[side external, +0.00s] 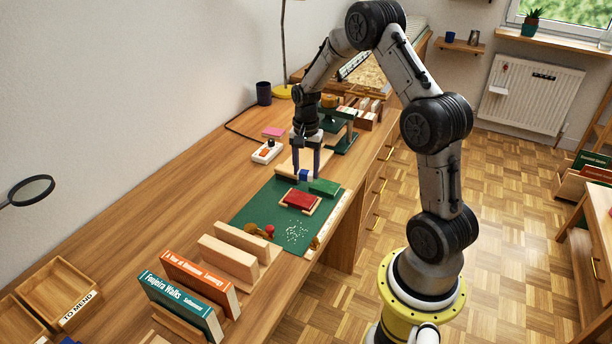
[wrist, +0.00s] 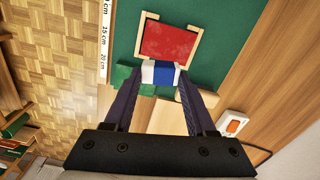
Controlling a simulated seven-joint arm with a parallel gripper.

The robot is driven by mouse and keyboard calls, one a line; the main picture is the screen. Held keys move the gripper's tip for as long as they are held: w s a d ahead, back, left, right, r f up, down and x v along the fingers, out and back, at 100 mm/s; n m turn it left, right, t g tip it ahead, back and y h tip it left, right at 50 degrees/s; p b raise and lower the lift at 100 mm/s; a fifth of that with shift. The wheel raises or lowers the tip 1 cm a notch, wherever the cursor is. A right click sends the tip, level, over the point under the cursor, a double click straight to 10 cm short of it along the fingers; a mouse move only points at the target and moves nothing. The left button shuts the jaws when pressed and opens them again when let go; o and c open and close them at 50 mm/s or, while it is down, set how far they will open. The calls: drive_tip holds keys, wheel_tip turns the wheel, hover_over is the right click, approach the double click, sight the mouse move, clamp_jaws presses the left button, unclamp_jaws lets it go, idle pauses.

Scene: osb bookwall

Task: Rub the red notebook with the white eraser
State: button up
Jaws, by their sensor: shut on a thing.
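The red notebook (side external: 300,199) lies flat on a light wooden holder (wrist: 196,43) on the green mat. It shows in the wrist view (wrist: 168,41) as a red rectangle with paler smudges. My gripper (side external: 305,173) points down just beyond the notebook in the side view. Its fingers (wrist: 160,76) are shut on the white eraser (wrist: 148,71), which has a blue part (wrist: 165,73). The eraser is at the notebook's near edge in the wrist view. I cannot tell whether they touch.
A green block (side external: 324,187) lies right beside the eraser. The green mat (side external: 258,213) holds white crumbs (side external: 293,234) and a small red ball (side external: 269,230). Wooden blocks and two upright books (side external: 200,284) stand toward the front.

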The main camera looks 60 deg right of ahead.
drive_tip(key=shift+r, duration=1)
